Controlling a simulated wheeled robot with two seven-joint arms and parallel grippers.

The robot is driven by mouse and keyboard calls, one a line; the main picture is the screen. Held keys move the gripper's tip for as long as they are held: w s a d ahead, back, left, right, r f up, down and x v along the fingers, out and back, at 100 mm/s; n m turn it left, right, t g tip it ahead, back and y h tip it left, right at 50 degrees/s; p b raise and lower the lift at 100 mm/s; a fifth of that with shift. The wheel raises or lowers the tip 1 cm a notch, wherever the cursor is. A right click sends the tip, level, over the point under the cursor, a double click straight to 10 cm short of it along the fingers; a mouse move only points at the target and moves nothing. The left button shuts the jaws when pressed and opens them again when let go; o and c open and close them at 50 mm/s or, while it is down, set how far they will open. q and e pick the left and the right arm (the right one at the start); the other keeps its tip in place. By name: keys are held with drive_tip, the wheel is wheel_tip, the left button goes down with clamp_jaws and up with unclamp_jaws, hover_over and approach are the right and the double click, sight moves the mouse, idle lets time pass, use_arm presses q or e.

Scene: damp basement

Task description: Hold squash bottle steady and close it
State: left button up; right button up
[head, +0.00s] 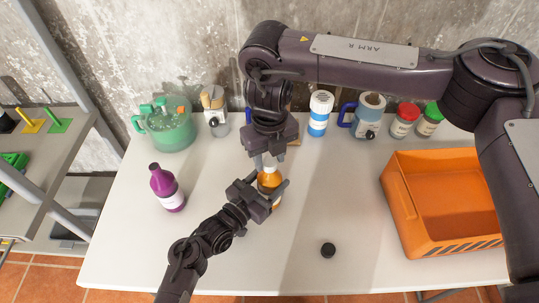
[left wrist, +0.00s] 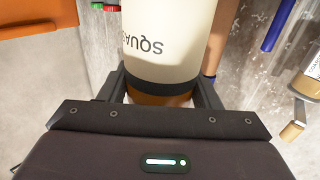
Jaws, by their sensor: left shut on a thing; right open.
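The squash bottle (head: 269,182) is orange with a pale label and stands upright near the middle of the white table. In the left wrist view the bottle (left wrist: 165,45) shows upside-down "SQUAS" lettering and a dark band. My left gripper (head: 268,194) is shut around its body. My right gripper (head: 266,158) points down directly over the bottle's top and is open. Something whitish shows at the top between its fingers, so I cannot tell whether the bottle is capped. A small black cap (head: 328,249) lies on the table to the front right.
A purple bottle (head: 166,188) stands to the left on the table (head: 330,200). An orange crate (head: 412,215) is at the right. The front is mostly clear.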

drive_tip(key=c, duration=0.7)
drive_tip(key=m, duration=1.3)
drive_tip(key=shift+m, duration=0.4)
drive_tip(key=o, duration=0.7)
